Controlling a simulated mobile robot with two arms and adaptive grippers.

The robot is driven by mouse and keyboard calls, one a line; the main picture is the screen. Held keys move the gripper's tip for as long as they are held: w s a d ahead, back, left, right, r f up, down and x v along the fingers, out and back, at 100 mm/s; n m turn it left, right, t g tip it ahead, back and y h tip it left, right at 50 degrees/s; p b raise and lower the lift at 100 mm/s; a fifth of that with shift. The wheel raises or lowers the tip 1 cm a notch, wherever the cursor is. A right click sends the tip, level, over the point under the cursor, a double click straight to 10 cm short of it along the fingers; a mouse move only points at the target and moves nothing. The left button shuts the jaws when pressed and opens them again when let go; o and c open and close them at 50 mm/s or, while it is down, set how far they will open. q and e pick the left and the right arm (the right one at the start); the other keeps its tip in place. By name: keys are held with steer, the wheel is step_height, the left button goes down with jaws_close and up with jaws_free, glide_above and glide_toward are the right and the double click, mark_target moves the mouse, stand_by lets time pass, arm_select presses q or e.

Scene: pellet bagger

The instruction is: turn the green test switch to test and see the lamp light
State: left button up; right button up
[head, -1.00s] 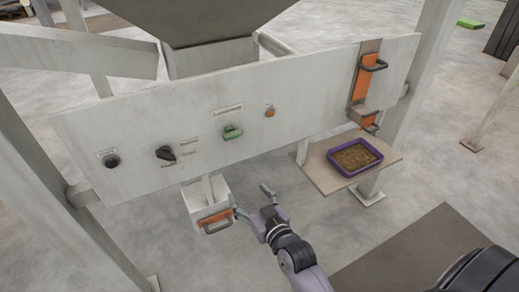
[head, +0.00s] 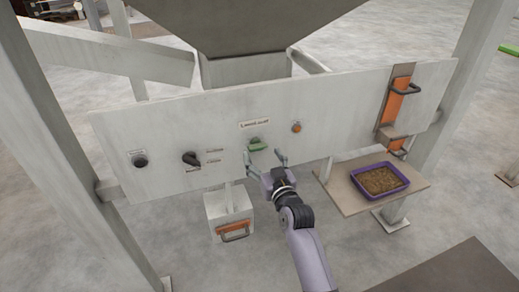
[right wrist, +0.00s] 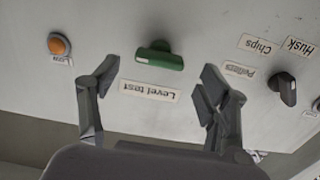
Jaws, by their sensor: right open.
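The green test switch (head: 259,144) is a bar-shaped knob on the pale panel, under a label in the head view. In the right wrist view the green switch (right wrist: 160,57) lies level beside an upside-down "Level test" label. The lamp (head: 297,127), a small orange dome, is right of the switch; the lamp (right wrist: 60,45) shows no clear glow in the wrist view. My right gripper (head: 264,158) is open and empty, just below the switch. In the wrist view its fingers (right wrist: 160,75) stand on either side of the switch, apart from it. My left gripper is out of view.
A black selector knob (head: 191,159) and a round black knob (head: 140,161) are on the panel's left. A box with an orange handle (head: 234,231) hangs below. A purple tray of pellets (head: 405,183) sits on a shelf at right, below an orange gate (head: 395,100).

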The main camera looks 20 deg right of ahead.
mark_target(259, 149)
steer(key=shift+w, duration=1.85)
steer(key=shift+c, duration=0.4)
steer(key=c, duration=1.1)
